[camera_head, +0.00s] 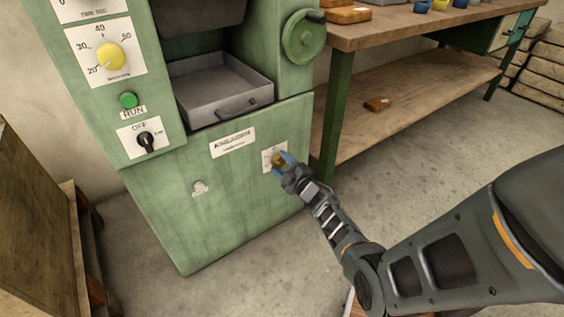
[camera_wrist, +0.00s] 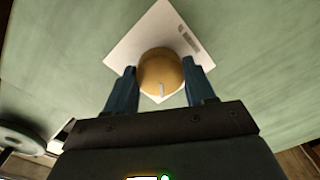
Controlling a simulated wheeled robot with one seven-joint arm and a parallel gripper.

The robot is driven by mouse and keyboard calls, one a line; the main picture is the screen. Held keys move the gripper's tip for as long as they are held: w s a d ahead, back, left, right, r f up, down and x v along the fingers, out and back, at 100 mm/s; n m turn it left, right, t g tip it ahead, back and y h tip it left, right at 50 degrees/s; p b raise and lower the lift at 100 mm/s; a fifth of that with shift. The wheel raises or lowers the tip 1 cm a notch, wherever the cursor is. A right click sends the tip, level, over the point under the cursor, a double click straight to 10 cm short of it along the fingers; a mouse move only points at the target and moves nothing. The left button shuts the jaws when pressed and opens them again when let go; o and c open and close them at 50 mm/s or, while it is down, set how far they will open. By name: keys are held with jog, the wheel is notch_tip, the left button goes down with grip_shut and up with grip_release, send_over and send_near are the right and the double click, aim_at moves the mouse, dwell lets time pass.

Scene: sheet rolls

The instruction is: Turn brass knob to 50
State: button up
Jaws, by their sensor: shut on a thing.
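The brass knob (camera_wrist: 161,72) sits on a white plate (camera_wrist: 121,50) on the green machine's front panel. In the wrist view my gripper (camera_wrist: 163,80) has one blue finger on each side of the knob and is shut on it. A pale pointer mark shows on the knob's near edge. In the head view my gripper (camera_head: 282,160) reaches the lower right of the front panel and partly covers the brass knob (camera_head: 277,160). The scale numbers on its white plate (camera_head: 267,157) are hidden or too small to read.
The green machine (camera_head: 222,217) also carries a yellow knob (camera_head: 110,56), a green button (camera_head: 128,100), a black switch (camera_head: 146,142), a handwheel (camera_head: 304,37) and a grey drawer (camera_head: 218,100). A wooden workbench (camera_head: 400,28) stands to the right. Concrete floor lies below.

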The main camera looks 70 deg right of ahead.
jog(key=m+p, duration=0.1)
jog(key=m, duration=0.4)
jog(key=shift+m, duration=0.3)
jog(key=m+p, duration=0.1)
jog(key=m, duration=0.3)
jog(key=shift+m, duration=0.4)
jog(key=shift+f+m+p, duration=0.1)
jog(key=shift+m+p, duration=0.2)
jog(key=o, duration=1)
jog(key=shift+o, duration=0.2)
jog(key=shift+a, duration=0.1)
jog(key=p+v, duration=0.2)
jog(key=v, duration=0.5)
jog(key=shift+s, duration=0.35)
jog(key=shift+a, duration=0.15)
